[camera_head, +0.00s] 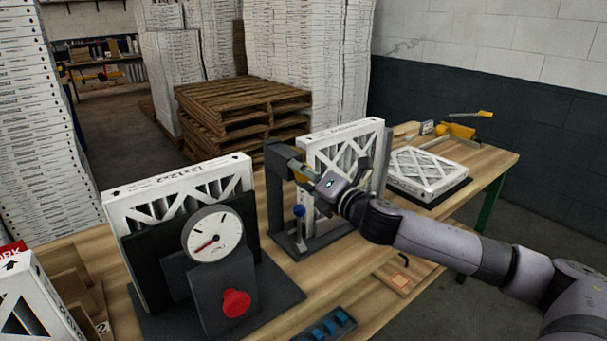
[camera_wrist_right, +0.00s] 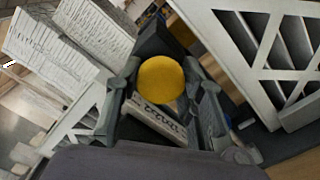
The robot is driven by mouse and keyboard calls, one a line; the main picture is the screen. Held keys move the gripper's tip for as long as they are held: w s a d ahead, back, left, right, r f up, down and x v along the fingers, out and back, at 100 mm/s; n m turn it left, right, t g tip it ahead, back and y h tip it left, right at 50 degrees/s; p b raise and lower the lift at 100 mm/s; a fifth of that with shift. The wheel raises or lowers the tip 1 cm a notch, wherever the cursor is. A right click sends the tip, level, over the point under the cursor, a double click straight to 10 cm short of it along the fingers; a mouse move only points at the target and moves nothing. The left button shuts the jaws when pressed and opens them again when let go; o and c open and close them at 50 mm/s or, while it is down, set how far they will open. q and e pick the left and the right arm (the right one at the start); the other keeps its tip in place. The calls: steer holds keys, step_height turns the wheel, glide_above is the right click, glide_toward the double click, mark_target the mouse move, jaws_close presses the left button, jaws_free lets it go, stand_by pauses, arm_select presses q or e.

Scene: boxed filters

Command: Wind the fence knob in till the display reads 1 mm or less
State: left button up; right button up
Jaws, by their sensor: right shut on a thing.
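My right gripper (camera_head: 309,173) reaches in from the right to the dark frame (camera_head: 276,200) around the middle filter. Its fingers are closed around a round yellow knob (camera_wrist_right: 161,80), seen end-on in the right wrist view between the fingers (camera_wrist_right: 165,95). In the head view the yellow knob (camera_head: 301,176) is partly covered by the gripper. A boxed white filter (camera_head: 343,140) stands upright in the frame. A blue-topped lever (camera_head: 299,211) stands lower on the frame. I cannot make out a millimetre reading in either view. My left gripper is out of view.
To the left, a stand carries a round dial (camera_head: 213,235) with a red needle, a red button (camera_head: 236,302) and another upright filter (camera_head: 180,188). A filter lies flat (camera_head: 427,170) at the right. A blue-button panel (camera_head: 326,326) is at the front edge.

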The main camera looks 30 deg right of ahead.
steer(key=m, duration=0.3)
steer(key=m+p, duration=0.1)
steer(key=m, duration=0.2)
steer(key=shift+r+m, duration=0.1)
steer(key=shift+m, duration=0.2)
steer(key=m+p, duration=0.2)
steer(key=m, duration=0.3)
steer(key=shift+m, duration=0.3)
steer(key=shift+p, duration=0.3)
steer(key=o, duration=1.2)
steer(key=shift+c, duration=0.2)
steer(key=s+d, duration=0.1)
steer(key=s, duration=1.1)
